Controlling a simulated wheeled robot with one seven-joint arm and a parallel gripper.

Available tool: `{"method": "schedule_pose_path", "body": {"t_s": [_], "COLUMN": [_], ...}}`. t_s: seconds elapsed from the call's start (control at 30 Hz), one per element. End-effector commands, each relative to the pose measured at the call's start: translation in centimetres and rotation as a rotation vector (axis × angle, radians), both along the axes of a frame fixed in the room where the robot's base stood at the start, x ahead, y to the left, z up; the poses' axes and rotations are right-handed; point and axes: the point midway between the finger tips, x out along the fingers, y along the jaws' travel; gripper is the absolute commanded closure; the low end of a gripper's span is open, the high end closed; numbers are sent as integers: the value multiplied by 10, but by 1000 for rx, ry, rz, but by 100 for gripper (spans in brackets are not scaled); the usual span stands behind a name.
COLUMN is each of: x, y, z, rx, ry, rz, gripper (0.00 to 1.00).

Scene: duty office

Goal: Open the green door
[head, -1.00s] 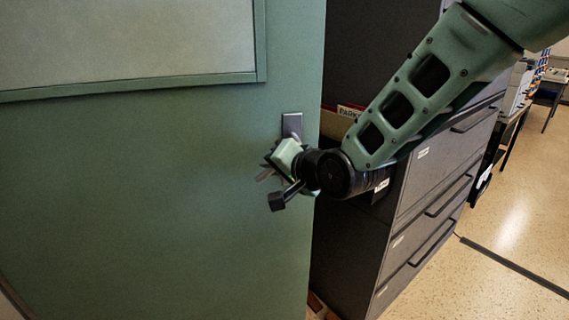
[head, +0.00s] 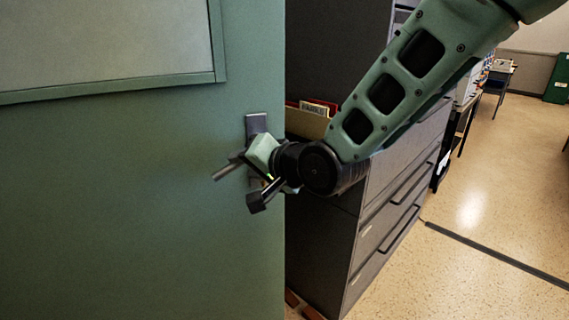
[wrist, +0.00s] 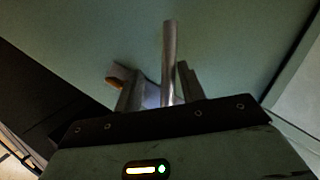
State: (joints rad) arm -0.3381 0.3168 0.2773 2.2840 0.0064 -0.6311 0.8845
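The green door (head: 120,210) fills the left of the head view, with a pale framed panel at its upper left. Its metal handle plate (head: 257,123) is near the door's right edge. The lever (head: 228,171) points left from there, and its tip shows past my gripper (head: 255,180). In the wrist view the silver lever (wrist: 169,60) runs between the two fingers of my gripper (wrist: 160,88). The fingers stand apart, with a clear gap on the left and the right finger close beside the lever. The lever's base is partly hidden.
A dark grey filing cabinet (head: 385,215) with several drawers stands just right of the door's edge. Folders (head: 308,118) show behind my arm.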

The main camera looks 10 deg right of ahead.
Motion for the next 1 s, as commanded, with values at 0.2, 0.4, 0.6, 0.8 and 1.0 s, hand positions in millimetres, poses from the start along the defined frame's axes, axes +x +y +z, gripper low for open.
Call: {"method": "schedule_pose_path", "body": {"t_s": [0.2, 0.4, 0.6, 0.8, 1.0], "x": [-37, -69, -87, -96, -99], "y": [-30, -52, -64, -70, -73], "z": [18, 37, 42, 48, 50], "rx": [-5, -2, 1, 1, 0], "ry": [0, -3, -6, -3, -2], "rz": [-4, -4, 2, 0, -1], "gripper": [63, 63, 63, 63, 63]}}
